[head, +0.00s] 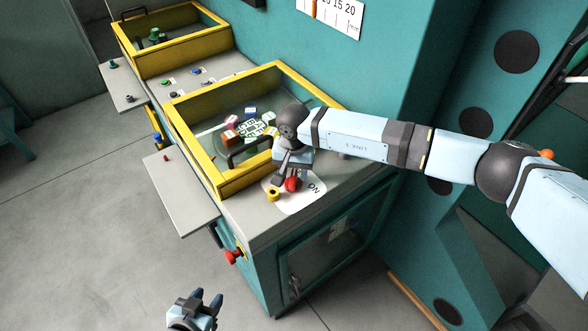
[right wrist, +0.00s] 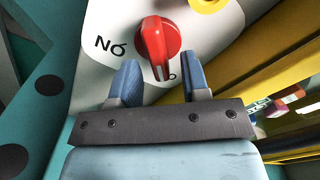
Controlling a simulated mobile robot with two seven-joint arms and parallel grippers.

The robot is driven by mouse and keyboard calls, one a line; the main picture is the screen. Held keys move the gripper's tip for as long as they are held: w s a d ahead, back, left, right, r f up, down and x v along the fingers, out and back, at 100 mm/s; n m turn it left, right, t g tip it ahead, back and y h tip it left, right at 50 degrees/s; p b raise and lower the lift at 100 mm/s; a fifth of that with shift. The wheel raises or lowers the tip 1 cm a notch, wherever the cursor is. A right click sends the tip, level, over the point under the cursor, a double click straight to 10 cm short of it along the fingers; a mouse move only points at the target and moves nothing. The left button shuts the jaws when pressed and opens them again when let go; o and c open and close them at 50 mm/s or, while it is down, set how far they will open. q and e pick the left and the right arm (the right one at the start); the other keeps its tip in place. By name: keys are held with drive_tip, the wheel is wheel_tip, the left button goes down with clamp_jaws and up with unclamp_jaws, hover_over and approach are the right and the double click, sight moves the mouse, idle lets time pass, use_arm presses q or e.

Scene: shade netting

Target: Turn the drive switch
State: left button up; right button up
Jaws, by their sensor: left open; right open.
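The red drive switch (head: 292,184) is a rotary knob on a pale plate marked "ON" at the front corner of the machine top. In the right wrist view the red knob (right wrist: 157,45) shows close up, its raised grip pointing towards my gripper. The lettering (right wrist: 111,46) appears upside down beside it. My right gripper (right wrist: 160,75) is open, with one blue finger to each side of the knob's lower end; I cannot tell whether they touch it. In the head view my right gripper (head: 284,176) hangs over the switch and partly hides it. My left gripper (head: 205,298) is open and empty, low at the bottom edge.
A yellow round part (head: 272,194) sits close beside the switch. A yellow-framed guard (head: 228,184) with a dark handle stands behind it. A red button (head: 233,256) sticks out of the machine's front. A grey side shelf (head: 181,190) juts left; the floor beyond is clear.

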drive_tip(key=shift+f, duration=0.6)
clamp_jaws()
